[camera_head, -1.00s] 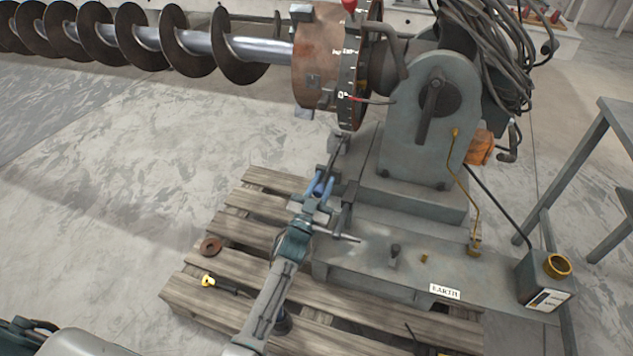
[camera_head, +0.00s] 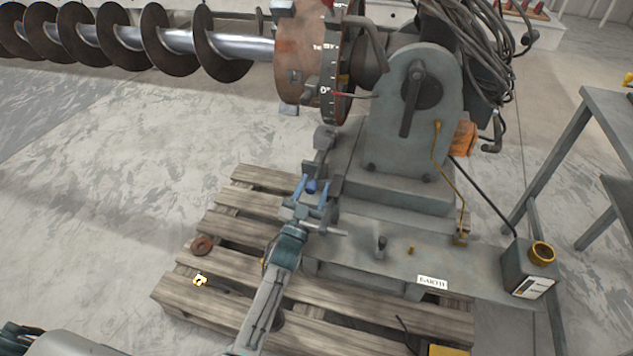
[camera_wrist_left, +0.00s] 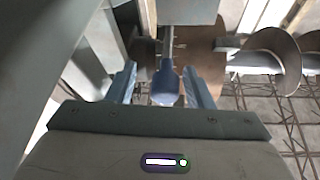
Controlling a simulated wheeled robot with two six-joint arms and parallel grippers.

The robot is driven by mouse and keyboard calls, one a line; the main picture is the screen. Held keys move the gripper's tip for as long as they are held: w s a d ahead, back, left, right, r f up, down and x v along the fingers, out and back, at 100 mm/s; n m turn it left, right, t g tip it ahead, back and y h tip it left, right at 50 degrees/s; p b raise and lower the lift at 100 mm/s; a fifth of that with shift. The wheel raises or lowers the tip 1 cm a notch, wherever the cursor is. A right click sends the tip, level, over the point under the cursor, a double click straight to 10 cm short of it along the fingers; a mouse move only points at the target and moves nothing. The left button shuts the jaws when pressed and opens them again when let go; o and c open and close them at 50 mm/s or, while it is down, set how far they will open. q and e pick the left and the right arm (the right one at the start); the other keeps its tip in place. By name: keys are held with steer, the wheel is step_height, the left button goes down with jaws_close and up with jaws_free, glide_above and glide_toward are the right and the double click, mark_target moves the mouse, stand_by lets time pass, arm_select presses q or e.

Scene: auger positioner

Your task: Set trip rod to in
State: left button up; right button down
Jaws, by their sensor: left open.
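The trip rod (camera_head: 317,164) runs down from a grey bracket beside the drum and ends in a blue knob (camera_head: 311,187). In the left wrist view the knob (camera_wrist_left: 166,83) hangs on a grey stem. My left gripper (camera_head: 312,190) is open, with one blue finger on each side of the knob. In the wrist view its fingers (camera_wrist_left: 160,80) stand apart, with visible gaps beside the knob. I cannot tell from the picture whether either finger touches it.
The rusty drum with its dial ring (camera_head: 334,88) and the auger (camera_head: 128,38) are above. The grey machine base (camera_head: 365,255) rests on a wooden pallet (camera_head: 205,300). A grey can (camera_head: 531,268) is at the right.

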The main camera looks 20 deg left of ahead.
arm_select(q)
steer(key=v, duration=0.8)
steer(key=shift+s, duration=0.3)
steer(key=shift+f, duration=0.1)
